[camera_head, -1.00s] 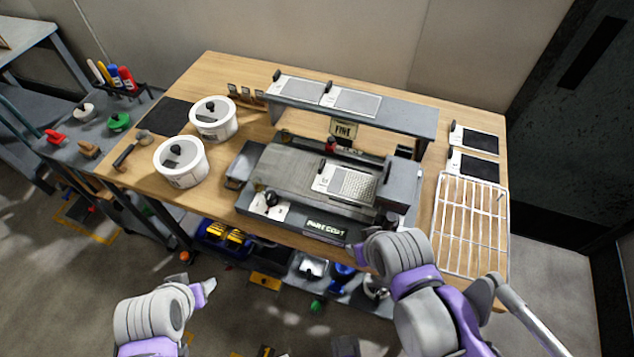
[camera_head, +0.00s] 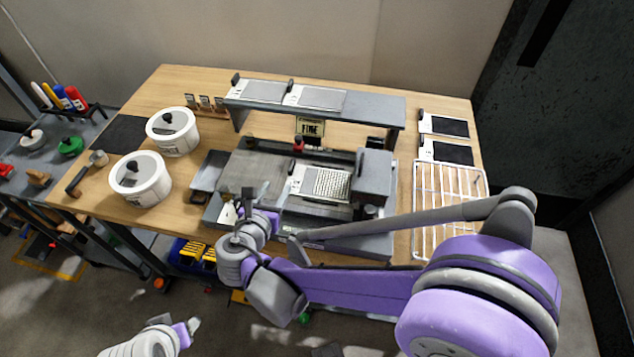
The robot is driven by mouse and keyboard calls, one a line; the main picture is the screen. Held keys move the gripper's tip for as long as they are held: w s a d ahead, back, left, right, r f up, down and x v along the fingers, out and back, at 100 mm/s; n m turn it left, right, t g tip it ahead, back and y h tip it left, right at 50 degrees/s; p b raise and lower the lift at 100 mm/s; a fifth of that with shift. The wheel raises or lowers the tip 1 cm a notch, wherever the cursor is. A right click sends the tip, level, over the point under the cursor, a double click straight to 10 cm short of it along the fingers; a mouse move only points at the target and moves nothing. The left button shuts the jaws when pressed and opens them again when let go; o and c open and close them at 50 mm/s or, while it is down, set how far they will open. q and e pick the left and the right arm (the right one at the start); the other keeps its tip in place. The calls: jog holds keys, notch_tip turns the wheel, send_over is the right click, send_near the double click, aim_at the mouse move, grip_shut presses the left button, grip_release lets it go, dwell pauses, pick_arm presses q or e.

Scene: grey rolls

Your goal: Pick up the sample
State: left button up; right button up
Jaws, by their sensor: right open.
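My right gripper (camera_head: 254,202) is open over the front left of the grey machine (camera_head: 250,172), close to a small white plate (camera_head: 227,213) with a dark knob. The gripper partly covers this plate, and I cannot tell whether they touch. A white card with a grey textured face (camera_head: 328,183) and a black clip lies on top of the machine. I cannot tell for sure which piece is the sample. My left gripper (camera_head: 193,327) is low at the bottom edge, off the table; its jaws are not clear.
Two white lidded tubs (camera_head: 141,180) stand at the table's left. A grey shelf (camera_head: 375,108) with two plates spans behind the machine. A white wire rack (camera_head: 448,200) and two dark-faced cards (camera_head: 445,125) lie at the right. My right arm crosses the table's front edge.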

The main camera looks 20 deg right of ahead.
aim_at(290, 170)
jog(key=x, duration=1)
jog(key=shift+d, duration=0.35)
jog(key=shift+s, duration=0.1)
grip_shut()
